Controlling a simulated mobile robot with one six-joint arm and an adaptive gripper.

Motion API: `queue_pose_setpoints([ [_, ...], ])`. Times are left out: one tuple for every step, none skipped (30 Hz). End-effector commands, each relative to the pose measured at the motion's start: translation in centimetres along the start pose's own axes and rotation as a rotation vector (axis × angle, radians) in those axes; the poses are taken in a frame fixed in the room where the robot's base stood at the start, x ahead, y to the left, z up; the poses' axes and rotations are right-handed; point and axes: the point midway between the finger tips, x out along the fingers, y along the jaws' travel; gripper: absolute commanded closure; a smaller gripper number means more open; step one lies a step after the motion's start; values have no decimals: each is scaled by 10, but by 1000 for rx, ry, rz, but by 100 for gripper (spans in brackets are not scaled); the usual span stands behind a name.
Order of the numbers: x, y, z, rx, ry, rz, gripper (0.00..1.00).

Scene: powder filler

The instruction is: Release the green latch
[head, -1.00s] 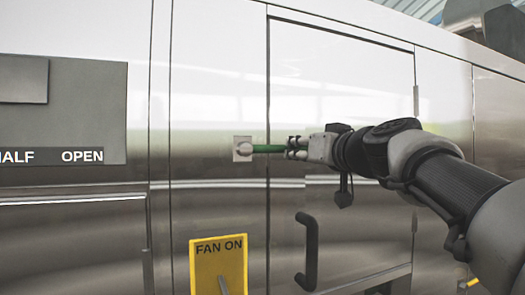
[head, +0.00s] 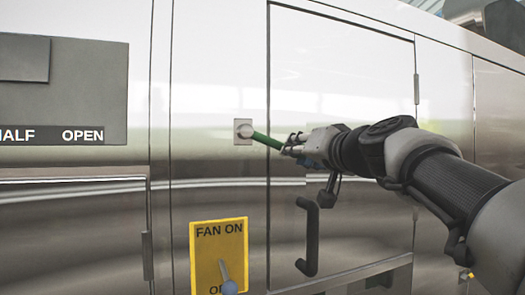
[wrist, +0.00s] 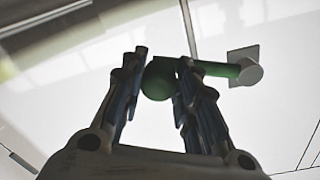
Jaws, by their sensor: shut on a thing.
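The green latch (head: 267,141) is a green bar pivoted on a pale square plate (head: 243,131) on the steel cabinet. It slants down to the right from its round pivot. My gripper (head: 292,146) is at the latch's free end, shut on it. In the wrist view my gripper (wrist: 160,88) has its fingers either side of the rounded green end, and the green latch (wrist: 215,69) runs right to its pivot on the plate (wrist: 246,68). The fingers hide part of the latch.
A cabinet door (head: 340,100) with a black handle (head: 308,237) lies behind and below my gripper. A yellow "FAN ON" panel (head: 207,262) with a lever (head: 227,278) is below the latch. A grey panel marked "HALF" and "OPEN" (head: 105,90) is at the left.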

Motion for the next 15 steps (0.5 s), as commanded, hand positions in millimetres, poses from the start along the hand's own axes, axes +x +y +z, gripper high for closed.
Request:
queue_pose_setpoints([
  [0,2,8,45,-1,0,100],
  [0,2,12,73,-3,0,100],
  [0,2,16,111,-5,1,100],
  [0,3,19,139,-7,1,100],
  [0,3,22,168,-9,2,100],
  [0,2,27,207,-12,1,100],
  [0,2,30,235,-14,1,100],
  [0,1,33,264,-15,1,100],
  [0,1,37,302,-17,2,100],
  [0,0,40,331,-18,3,100],
  [0,-1,43,359,-19,3,100],
  [-1,-2,48,396,-22,2,100],
  [-1,-4,51,425,-24,2,100],
  [-1,-4,54,453,-26,3,100],
  [-1,-5,58,491,-28,4,100],
])
